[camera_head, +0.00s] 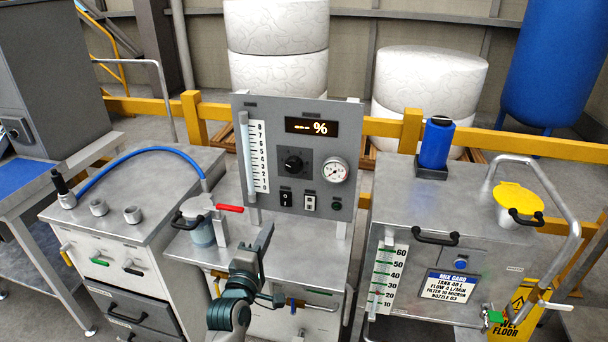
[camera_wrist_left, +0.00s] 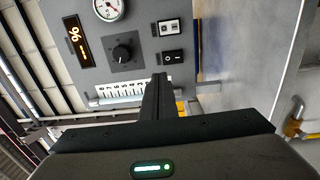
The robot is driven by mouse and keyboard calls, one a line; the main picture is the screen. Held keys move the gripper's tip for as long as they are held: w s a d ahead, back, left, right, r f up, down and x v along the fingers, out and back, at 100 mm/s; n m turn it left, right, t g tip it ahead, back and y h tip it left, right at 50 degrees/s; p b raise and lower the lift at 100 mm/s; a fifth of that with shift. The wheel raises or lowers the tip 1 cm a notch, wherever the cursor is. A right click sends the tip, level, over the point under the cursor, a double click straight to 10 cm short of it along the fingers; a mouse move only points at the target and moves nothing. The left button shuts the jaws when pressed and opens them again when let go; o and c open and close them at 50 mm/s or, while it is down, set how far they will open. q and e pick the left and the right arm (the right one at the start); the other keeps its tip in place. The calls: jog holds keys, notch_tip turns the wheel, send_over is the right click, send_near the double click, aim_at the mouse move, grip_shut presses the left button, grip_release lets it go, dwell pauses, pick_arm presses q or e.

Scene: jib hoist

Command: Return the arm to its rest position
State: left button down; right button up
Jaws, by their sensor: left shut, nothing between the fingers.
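My left gripper (camera_head: 266,232) is raised in front of the middle steel bench, its dark fingers together with nothing between them. In the left wrist view its fingers (camera_wrist_left: 159,82) point toward the grey control panel (camera_wrist_left: 75,60), apart from it as far as I can tell. In the head view the panel (camera_head: 262,135) stands upright on the bench, with a lit percent display (camera_head: 311,126), a black knob (camera_head: 293,163), a round gauge (camera_head: 335,170) and rocker switches. My right gripper is not in view.
A lidded container (camera_head: 199,222) with a red handle (camera_head: 229,208) stands close left of my gripper. A blue hose (camera_head: 130,157) arches over the left cabinet. The right steel tank (camera_head: 395,200) carries a blue bottle (camera_head: 436,145), yellow cap (camera_head: 517,197) and pipe rail (camera_head: 545,175).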

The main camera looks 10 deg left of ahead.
pick_arm(q)
jog(key=s+d+f+m+g+h, duration=0.1)
jog(key=s+f+m+g, duration=0.4)
jog(key=s+f, duration=0.4)
jog(key=s+d+f+m+g, duration=0.1)
jog(key=s+f+m+g, duration=0.2)
jog(key=s+f+m, duration=0.6)
jog(key=s+a+f+m+g+y, duration=0.2)
jog(key=s+m+g, duration=0.45)
jog(key=s, duration=1.75)
notch_tip(320, 180, down, 30)
jog(key=s+g, duration=0.2)
jog(key=s+a+f, duration=0.1)
jog(key=s+f, duration=0.7)
jog(key=s+a+f, duration=0.2)
jog(key=s+f, duration=0.6)
jog(key=s, duration=0.1)
jog(key=shift+s+a+g, duration=0.15)
jog(key=shift+a+g, duration=0.15)
jog(key=shift+g, duration=0.15)
jog(key=shift+n, duration=0.25)
